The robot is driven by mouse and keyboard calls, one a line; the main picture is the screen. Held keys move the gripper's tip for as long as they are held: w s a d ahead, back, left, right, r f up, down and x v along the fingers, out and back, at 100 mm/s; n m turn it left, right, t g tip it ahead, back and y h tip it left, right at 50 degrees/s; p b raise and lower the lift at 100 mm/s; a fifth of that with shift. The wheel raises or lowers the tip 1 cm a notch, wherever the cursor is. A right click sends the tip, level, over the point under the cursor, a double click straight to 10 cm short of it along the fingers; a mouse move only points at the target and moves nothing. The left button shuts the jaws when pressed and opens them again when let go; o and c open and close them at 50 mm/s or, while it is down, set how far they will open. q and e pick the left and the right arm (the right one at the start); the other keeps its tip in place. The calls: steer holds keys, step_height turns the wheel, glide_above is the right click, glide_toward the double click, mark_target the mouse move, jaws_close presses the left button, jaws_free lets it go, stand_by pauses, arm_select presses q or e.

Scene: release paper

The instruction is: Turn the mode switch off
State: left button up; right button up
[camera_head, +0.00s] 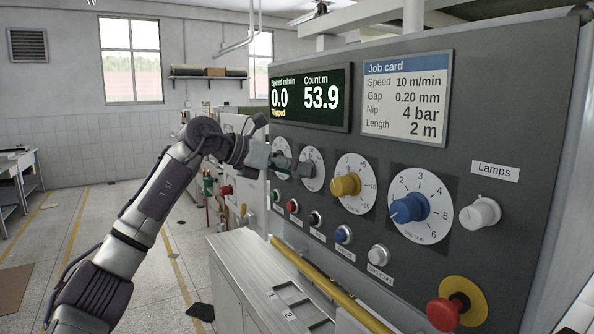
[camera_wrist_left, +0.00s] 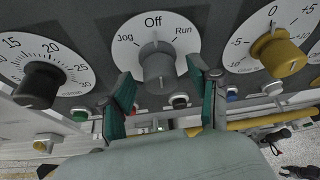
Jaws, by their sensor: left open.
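The mode switch is a grey knob (camera_wrist_left: 158,66) on a round white dial marked Jog, Off and Run, seen in the left wrist view. Its raised ridge appears to point up, near Off. In the head view the mode dial (camera_head: 314,165) sits on the grey panel, with its knob partly hidden by my gripper. My left gripper (camera_wrist_left: 163,98) is open, with one green-padded finger on each side of the knob's lower part. I cannot tell whether the fingers touch it. In the head view my left gripper (camera_head: 283,163) reaches the panel from the left. My right gripper is not in view.
A black knob (camera_wrist_left: 40,85) and a yellow knob (camera_head: 346,185) flank the mode switch. A blue knob (camera_head: 408,208), lamps knob (camera_head: 481,212) and red emergency button (camera_head: 445,312) are farther right. Several push buttons (camera_head: 343,234) sit below. A yellow rail (camera_head: 330,288) runs in front.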

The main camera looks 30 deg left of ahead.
arm_select(q)
steer(key=v, duration=1.1)
steer(key=shift+a, duration=0.1)
